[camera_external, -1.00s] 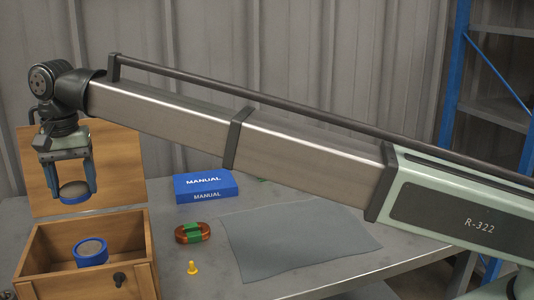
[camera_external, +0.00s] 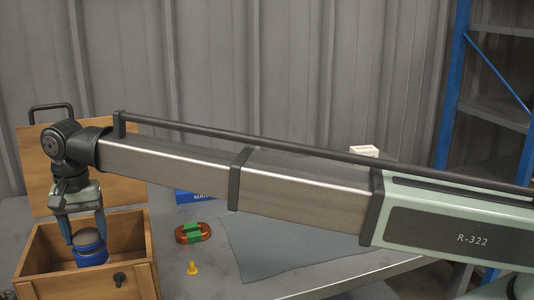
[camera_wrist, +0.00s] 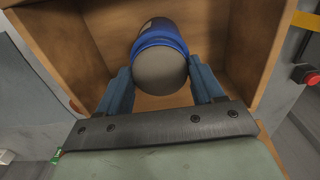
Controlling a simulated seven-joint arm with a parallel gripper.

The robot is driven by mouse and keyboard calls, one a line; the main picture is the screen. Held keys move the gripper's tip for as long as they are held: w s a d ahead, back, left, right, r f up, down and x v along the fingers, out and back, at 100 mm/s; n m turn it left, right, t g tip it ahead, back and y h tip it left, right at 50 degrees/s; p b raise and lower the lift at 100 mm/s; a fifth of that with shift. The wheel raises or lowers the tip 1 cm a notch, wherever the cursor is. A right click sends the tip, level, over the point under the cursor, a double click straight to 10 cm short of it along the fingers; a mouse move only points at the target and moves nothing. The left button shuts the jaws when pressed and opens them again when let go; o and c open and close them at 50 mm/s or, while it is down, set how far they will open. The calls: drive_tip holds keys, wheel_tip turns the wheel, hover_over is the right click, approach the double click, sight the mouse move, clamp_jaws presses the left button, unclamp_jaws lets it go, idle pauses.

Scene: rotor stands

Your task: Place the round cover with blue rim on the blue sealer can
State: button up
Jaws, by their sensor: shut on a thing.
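My gripper (camera_external: 88,240) points down into the open wooden box and is shut on the round cover with blue rim (camera_external: 88,236). The blue sealer can (camera_external: 92,258) stands inside the box, directly below the cover. In the wrist view, the cover (camera_wrist: 160,72) shows its grey face between the two blue fingers of my gripper (camera_wrist: 161,78), with the blue can (camera_wrist: 157,32) just behind it, roughly in line. The cover is at the can's top; whether it touches or sits level on it I cannot tell. The can's top is hidden by the cover.
The box's walls (camera_external: 140,240) surround the can closely, and its raised lid (camera_external: 35,160) stands behind. To the right lie a copper coil (camera_external: 192,233), a yellow piece (camera_external: 192,268), a grey cloth (camera_external: 260,255) and a partly hidden blue manual box (camera_external: 190,196).

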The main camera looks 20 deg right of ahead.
sight(86, 234)
drive_tip(key=shift+f, duration=0.35)
drive_tip(key=shift+f, duration=0.1)
drive_tip(key=o, duration=1.1)
drive_tip(key=shift+o, duration=0.2)
wheel_tip(86, 234, up, 12)
